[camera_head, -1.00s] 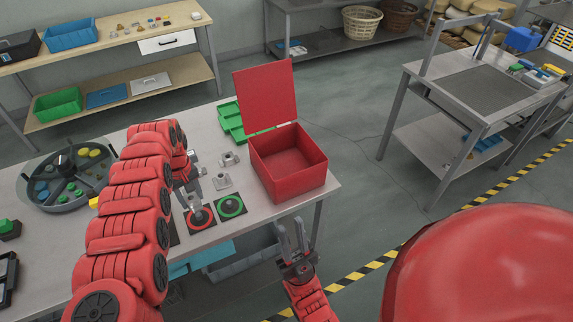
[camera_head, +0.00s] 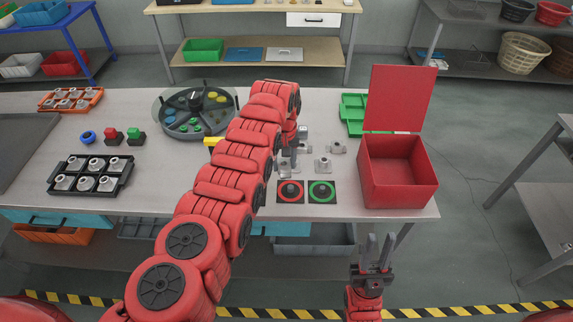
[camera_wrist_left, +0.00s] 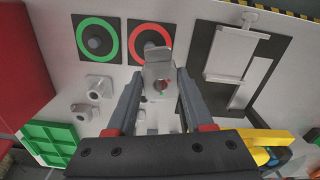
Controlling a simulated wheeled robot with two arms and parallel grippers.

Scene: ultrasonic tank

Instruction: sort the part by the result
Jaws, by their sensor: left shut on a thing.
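My left gripper (camera_head: 287,165) is over the table, shut on a grey metal part, just behind the red-ringed pad (camera_head: 290,191). In the left wrist view the part (camera_wrist_left: 158,72) sits between the fingertips, a flat plate with a hole, and overlaps the red-ringed pad's edge; whether it touches anything below is unclear. The green-ringed pad (camera_head: 321,191) lies beside the red one; each has a dark knob-like centre. A red box (camera_head: 398,185) with its lid raised stands at the right. My right gripper (camera_head: 376,255) is open and empty in front of the table.
Loose grey parts (camera_head: 323,166) lie behind the pads, near a green tray (camera_head: 353,121). A black rack (camera_head: 91,187) of parts, red and green buttons (camera_head: 110,136) and a round divided tray (camera_head: 193,112) stand left. A white fixture (camera_wrist_left: 234,57) is beside the held part.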

